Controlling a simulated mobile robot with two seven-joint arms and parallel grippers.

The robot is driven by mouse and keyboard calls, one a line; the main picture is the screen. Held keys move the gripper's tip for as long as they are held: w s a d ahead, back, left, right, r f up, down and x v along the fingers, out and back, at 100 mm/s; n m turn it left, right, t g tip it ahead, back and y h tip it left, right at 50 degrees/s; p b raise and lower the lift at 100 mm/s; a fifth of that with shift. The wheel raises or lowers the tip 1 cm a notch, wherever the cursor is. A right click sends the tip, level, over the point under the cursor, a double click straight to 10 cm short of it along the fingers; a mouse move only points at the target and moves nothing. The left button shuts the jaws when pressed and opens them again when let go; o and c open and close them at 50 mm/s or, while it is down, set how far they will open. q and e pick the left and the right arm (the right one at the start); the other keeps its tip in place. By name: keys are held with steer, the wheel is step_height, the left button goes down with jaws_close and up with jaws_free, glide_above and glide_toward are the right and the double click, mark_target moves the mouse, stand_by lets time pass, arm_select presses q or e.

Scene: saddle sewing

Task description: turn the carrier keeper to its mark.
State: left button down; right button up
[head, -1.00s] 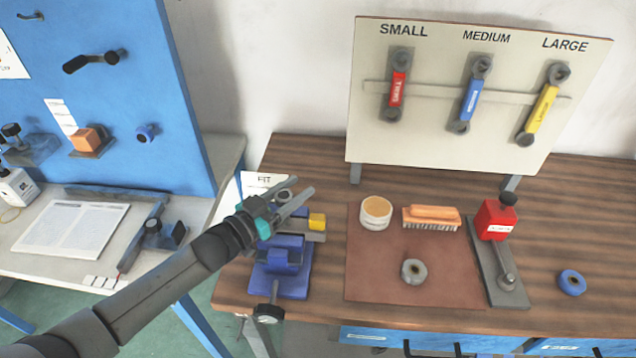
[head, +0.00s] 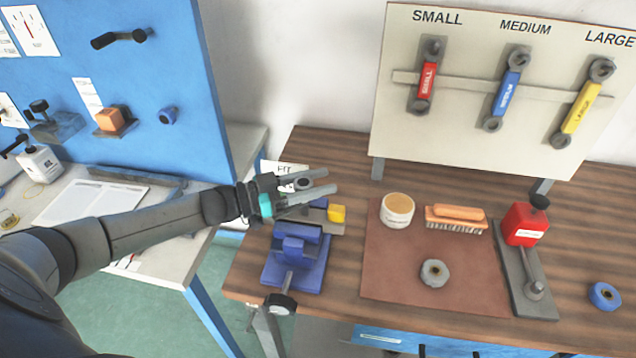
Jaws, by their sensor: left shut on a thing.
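My left gripper (head: 326,183) is over the back left of the wooden bench, just above the fixture behind the blue vise. Its two grey fingers point right and are shut on a small dark round knob, which I take as the carrier keeper (head: 302,184). The fingers and wrist hide much of it, and I cannot make out its mark. A grey carrier with a yellow block (head: 337,213) shows just below the fingers. A card reading FIT (head: 284,169) stands behind the gripper. My right gripper is not in view.
A blue vise (head: 295,260) stands in front of the fixture. A brown mat (head: 385,275) holds a tub (head: 397,210), a brush (head: 456,218) and a grey ring (head: 434,272). A red-bodied tool (head: 525,225) stands right. The wrench board (head: 480,150) rises behind.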

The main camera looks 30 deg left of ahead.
arm_select(q)
steer(key=shift+c, duration=1.7)
jaws_free()
steer(key=v, duration=1.5)
steer(key=shift+s, duration=0.15)
